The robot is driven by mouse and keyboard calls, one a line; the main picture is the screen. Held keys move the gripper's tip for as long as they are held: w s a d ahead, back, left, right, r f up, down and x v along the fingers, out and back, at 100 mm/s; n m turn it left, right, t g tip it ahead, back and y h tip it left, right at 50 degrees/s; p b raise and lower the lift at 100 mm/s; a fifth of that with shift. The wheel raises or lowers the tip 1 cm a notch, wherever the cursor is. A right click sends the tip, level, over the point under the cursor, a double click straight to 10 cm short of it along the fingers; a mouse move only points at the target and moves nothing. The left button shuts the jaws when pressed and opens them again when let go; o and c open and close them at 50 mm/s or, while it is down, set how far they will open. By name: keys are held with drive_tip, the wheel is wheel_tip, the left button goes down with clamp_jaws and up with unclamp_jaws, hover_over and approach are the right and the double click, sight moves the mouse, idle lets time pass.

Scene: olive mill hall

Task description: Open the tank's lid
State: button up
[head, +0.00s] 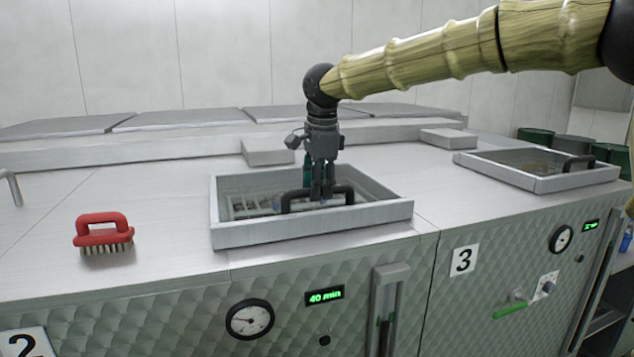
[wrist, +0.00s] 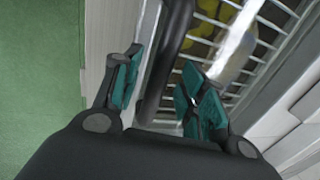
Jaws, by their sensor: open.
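The tank's lid (head: 255,208) is a clear pane in a raised pale metal frame (head: 315,227) on the steel top, and it lies closed. Its black handle (head: 287,199) is an arched bar near the front side; it also shows as a dark bar in the wrist view (wrist: 170,45). My gripper (head: 322,195) points down at the handle. In the wrist view my gripper (wrist: 163,98) is open, with the handle bar between its teal finger pads and a gap on at least the left side. A grid and yellow-green olives show through the lid.
A red brush (head: 103,229) lies on the top to the left. A second framed lid (head: 540,168) with a black handle is at the right. Low metal blocks (head: 268,152) stand behind. The front panel carries a gauge (head: 250,319) and a "40 min" display (head: 324,296).

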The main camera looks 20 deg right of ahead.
drive_tip(key=shift+w+f, duration=0.15)
drive_tip(key=shift+s+d, duration=0.1)
drive_tip(key=shift+s, duration=0.1)
drive_tip(key=shift+c, duration=1.2)
clamp_jaws()
